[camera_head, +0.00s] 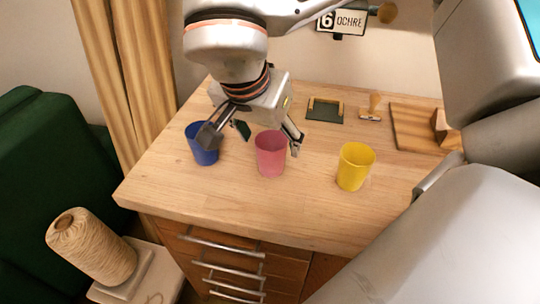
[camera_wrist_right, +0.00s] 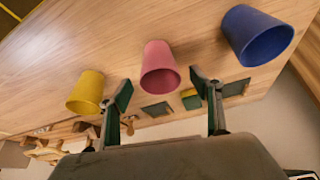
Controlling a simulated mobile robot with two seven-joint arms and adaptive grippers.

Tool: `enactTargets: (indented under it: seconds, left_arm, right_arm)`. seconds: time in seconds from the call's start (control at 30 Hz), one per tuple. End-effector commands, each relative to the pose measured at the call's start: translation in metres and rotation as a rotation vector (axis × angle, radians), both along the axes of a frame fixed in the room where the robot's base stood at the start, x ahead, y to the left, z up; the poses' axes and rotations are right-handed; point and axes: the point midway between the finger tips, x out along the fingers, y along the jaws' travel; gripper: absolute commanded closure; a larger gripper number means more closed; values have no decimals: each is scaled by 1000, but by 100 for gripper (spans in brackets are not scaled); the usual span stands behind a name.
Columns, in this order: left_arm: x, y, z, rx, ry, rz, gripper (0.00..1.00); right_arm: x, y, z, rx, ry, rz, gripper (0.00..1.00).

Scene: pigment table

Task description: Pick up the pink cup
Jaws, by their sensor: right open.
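The pink cup (camera_head: 270,155) stands upright near the middle of the wooden table. My right gripper (camera_head: 251,140) comes down from the top in the head view, with its fingers spread wide and nothing between them. One finger overlaps the blue cup in the picture; the other is at the pink cup's right edge. In the right wrist view the pink cup (camera_wrist_right: 159,68) lies ahead of the open gripper (camera_wrist_right: 160,88), between the lines of its two fingers. I cannot tell whether a finger touches either cup. My left gripper is not in view.
A blue cup (camera_head: 203,150) stands left of the pink cup and a yellow cup (camera_head: 355,168) stands right. Behind are a dark green tray (camera_head: 324,111), a small wooden-handled tool (camera_head: 374,106) and a wooden board (camera_head: 412,128). The front of the table (camera_head: 250,215) is bare.

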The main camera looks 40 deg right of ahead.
Motion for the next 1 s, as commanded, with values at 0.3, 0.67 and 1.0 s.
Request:
enactTargets:
  seconds: [0.3, 0.67, 1.0]
  left_arm:
    - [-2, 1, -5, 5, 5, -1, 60]
    - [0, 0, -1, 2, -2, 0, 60]
    - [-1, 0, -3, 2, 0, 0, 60]
  right_arm:
    - [5, -9, -25, 0, 1, 0, 36]
    - [5, -9, -24, 0, 1, 0, 77]
    - [5, -9, -22, 0, 1, 0, 77]
